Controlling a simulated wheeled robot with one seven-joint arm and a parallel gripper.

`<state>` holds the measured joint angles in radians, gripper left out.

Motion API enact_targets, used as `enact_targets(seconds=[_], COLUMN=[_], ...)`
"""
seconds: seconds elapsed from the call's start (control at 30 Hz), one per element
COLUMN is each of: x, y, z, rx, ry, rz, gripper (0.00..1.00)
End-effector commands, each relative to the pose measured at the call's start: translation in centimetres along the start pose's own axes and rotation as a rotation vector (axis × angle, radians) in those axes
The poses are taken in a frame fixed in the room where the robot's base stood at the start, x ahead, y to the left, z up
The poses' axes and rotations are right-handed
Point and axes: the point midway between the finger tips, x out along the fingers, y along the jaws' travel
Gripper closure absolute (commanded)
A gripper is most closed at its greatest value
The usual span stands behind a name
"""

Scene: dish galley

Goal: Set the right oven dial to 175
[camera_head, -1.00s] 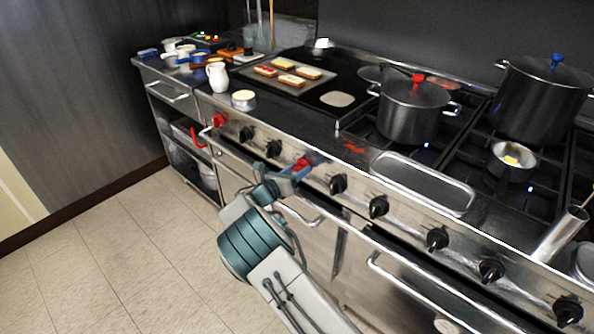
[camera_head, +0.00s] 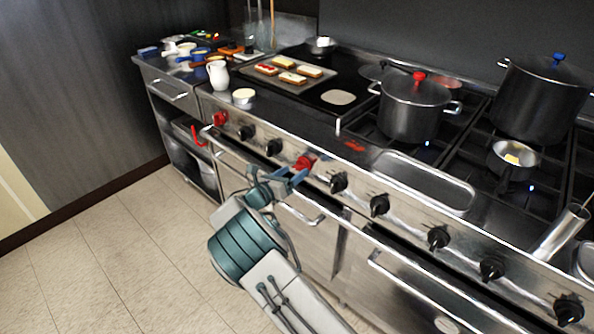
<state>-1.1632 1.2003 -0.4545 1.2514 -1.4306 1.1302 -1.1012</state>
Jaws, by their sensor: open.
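The front panel of the steel range carries a row of knobs. Two are red: one at the left end (camera_head: 220,118) and one further right, the right oven dial (camera_head: 304,162). My gripper (camera_head: 298,178) is open just in front of and below this right red dial. Its fingers point at the panel and overlap the dial's lower edge in the picture. I cannot tell whether they touch it. The dial's markings are too small to read.
Black knobs (camera_head: 338,183) sit on both sides of the right red dial. Oven door handles (camera_head: 300,213) jut out below the panel. A pot with a red-knobbed lid (camera_head: 413,112) and a pan (camera_head: 512,160) stand on the burners. The tiled floor (camera_head: 100,255) at left is clear.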

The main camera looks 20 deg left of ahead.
Motion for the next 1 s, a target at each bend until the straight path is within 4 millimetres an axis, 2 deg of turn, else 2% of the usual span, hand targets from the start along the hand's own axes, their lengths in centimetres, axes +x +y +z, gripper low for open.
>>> enact_targets(seconds=[0.03,0.2,0.43,0.63,1.0], x=[-1.4,-5.4,-9.5,-11.0,-11.2], y=[0.2,0.1,0.1,0.0,0.0], z=[0.0,-0.1,0.0,0.0,0.0], rx=[0.000,-0.001,0.000,-0.001,-0.001], ry=[-0.001,-0.001,-0.001,-0.002,-0.001], rz=[0.004,0.004,0.002,0.000,0.000], gripper=[0.32,0.32,0.32,0.32,0.32])
